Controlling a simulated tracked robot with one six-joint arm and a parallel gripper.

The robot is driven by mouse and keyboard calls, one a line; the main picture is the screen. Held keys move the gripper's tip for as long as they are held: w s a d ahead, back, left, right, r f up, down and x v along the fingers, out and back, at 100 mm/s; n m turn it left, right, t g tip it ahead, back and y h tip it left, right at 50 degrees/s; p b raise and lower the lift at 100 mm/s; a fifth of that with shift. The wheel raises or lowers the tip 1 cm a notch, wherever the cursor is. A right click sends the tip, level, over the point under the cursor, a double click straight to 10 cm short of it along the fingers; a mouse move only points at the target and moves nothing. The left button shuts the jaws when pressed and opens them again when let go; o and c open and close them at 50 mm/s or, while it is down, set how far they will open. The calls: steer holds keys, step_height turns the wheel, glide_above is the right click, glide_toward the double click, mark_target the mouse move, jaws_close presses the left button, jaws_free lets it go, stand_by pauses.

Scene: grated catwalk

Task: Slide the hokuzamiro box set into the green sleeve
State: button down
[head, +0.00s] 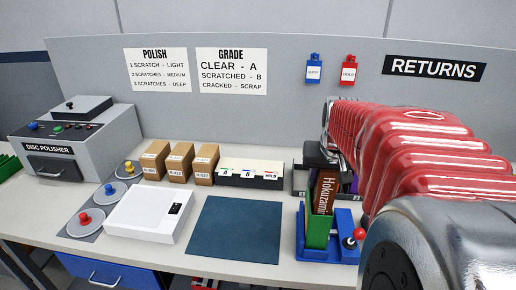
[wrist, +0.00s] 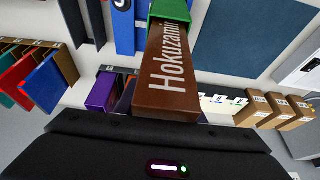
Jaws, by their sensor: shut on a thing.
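The brown Hokuzamiro box set (head: 326,190) stands nearly upright, tilted slightly, with its white lettering facing out. My gripper (head: 322,162) is shut on its upper part; the fingertips are partly hidden in the head view. The green sleeve (head: 318,232) stands in a blue holder (head: 330,249). The box's lower end is at the sleeve's mouth and seems to be partly inside; how deep is hidden. In the wrist view the brown box (wrist: 168,75) runs into the green sleeve (wrist: 170,10).
A red-knobbed lever (head: 359,234) is on the holder's right. A dark blue mat (head: 235,230) lies to the left, with a white device (head: 150,215) beyond it. Cardboard boxes (head: 180,162) and a labelled card tray (head: 250,175) stand behind. Purple and other cases (wrist: 102,92) are close by.

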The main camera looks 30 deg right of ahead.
steer(key=shift+f, duration=0.55)
steer(key=shift+f, duration=0.35)
steer(key=c, duration=1.1)
jaws_free()
steer(key=shift+o, duration=0.3)
steer(key=shift+f, duration=0.1)
steer(key=o, duration=0.3)
steer(key=shift+r, duration=4.1)
